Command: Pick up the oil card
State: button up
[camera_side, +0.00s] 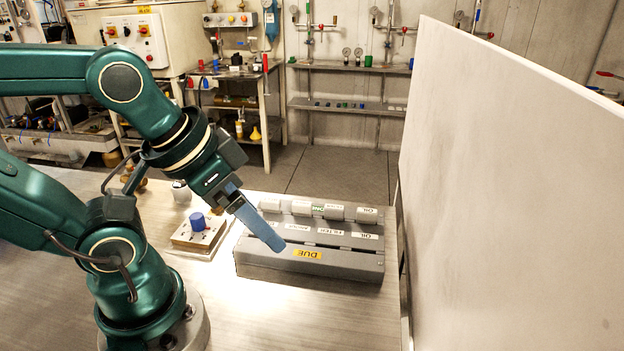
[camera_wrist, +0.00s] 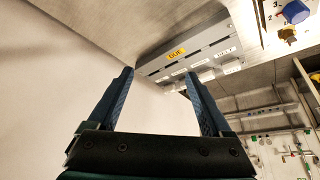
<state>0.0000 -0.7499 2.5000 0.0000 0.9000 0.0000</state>
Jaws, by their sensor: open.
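The oil card (camera_side: 367,215) is the pale card at the right end of the back row on the grey rack (camera_side: 340,267) in the side view. My gripper (camera_side: 275,246) is open and empty, slanting down above the left front part of the rack, well left of the oil card.
Several other pale cards (camera_side: 301,208) stand in the row left of the oil card. A small box with a blue knob (camera_side: 197,221) sits left of the rack. A tall white panel (camera_side: 510,190) rises close on the right. The table front (camera_side: 300,325) is clear.

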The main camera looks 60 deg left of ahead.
jog(key=c, duration=0.4)
jog(key=shift+o, duration=0.2)
jog(key=w+r+m, duration=0.4)
jog(key=w+r, duration=0.2)
jog(key=m+g, duration=0.4)
send_over(367, 211)
jog(key=f, duration=0.8)
jog(key=s+f, duration=0.1)
jog(key=f, duration=0.3)
jog(key=shift+d, duration=0.15)
jog(key=shift+w+f, duration=0.2)
jog(key=shift+f, duration=1.1)
jog(key=shift+w+f, duration=0.2)
jog(key=shift+f, duration=1.1)
